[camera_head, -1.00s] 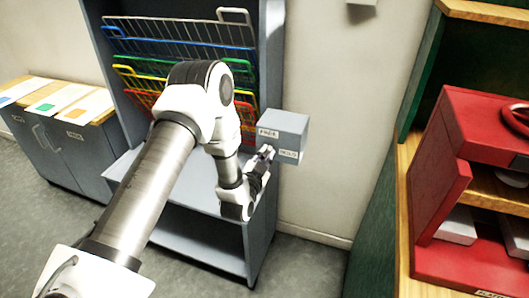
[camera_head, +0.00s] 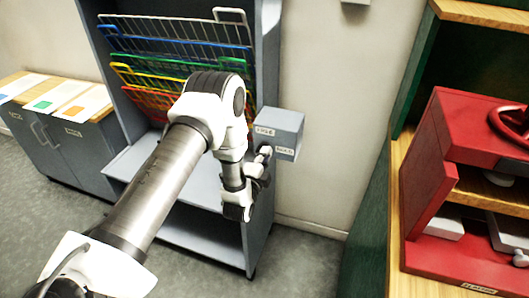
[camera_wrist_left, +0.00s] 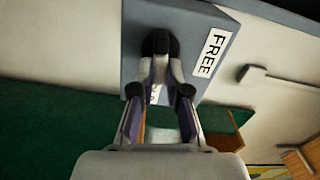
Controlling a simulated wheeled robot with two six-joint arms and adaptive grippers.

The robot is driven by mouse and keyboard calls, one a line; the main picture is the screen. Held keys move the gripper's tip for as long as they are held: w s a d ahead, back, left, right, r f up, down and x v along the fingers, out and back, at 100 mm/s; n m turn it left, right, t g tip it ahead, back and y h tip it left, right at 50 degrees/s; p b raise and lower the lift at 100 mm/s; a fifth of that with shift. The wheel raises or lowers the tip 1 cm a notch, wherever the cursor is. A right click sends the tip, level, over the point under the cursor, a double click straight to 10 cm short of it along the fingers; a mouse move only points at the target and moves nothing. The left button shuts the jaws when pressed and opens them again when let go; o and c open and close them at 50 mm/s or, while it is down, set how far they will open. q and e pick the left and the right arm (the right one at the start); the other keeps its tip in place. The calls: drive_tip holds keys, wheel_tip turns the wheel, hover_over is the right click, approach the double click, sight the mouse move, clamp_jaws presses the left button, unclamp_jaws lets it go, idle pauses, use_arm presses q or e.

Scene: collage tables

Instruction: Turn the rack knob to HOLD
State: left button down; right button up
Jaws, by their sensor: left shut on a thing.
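A grey-blue box (camera_head: 285,122) on the side of the rack carries a FREE label (camera_head: 265,131) and a HOLD label (camera_head: 284,150) on its front. The FREE label also shows in the left wrist view (camera_wrist_left: 212,52), where a second label (camera_wrist_left: 154,94) is mostly covered by the fingers. My left gripper (camera_head: 264,152) is at the box's front face, beside the HOLD label. In the wrist view its dark fingertips (camera_wrist_left: 160,45) are close together against the box, shut on the knob. The fingers hide the knob, so its pointing direction cannot be told. My right gripper is not in view.
The rack (camera_head: 263,50) holds coloured wire shelves (camera_head: 180,35) behind my left arm. A grey cabinet with a wooden top (camera_head: 75,150) stands at left. A red unit (camera_head: 430,175) on a wooden shelf stands at right. Bare wall lies right of the box.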

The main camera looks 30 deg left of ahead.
use_arm(q)
drive_tip(key=shift+f+m, duration=0.15)
drive_tip(key=shift+m, duration=0.65)
drive_tip(key=c, duration=1.2)
unclamp_jaws()
drive_tip(key=shift+o, duration=0.2)
drive_tip(key=shift+s+d, duration=0.1)
drive_tip(key=v, duration=0.7)
drive_tip(key=shift+s, duration=0.15)
